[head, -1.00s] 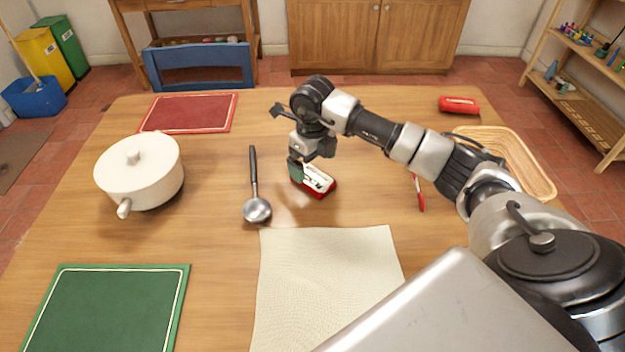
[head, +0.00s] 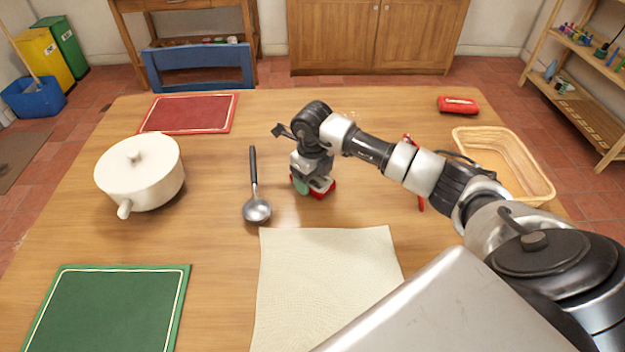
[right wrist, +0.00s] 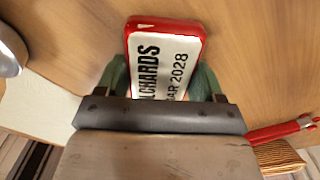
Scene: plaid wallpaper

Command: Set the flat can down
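The flat can (head: 326,190) is red with a white, lettered top. It lies on the wooden table, right of the ladle, partly hidden by my right gripper. My right gripper (head: 313,186) is low over the can. In the right wrist view the can (right wrist: 165,60) lies between the green fingertips of the right gripper (right wrist: 163,82), one along each long side. The fingers are very close to the can's sides; whether they press on it I cannot tell. My left gripper is not in view.
Bare table surrounds the can.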

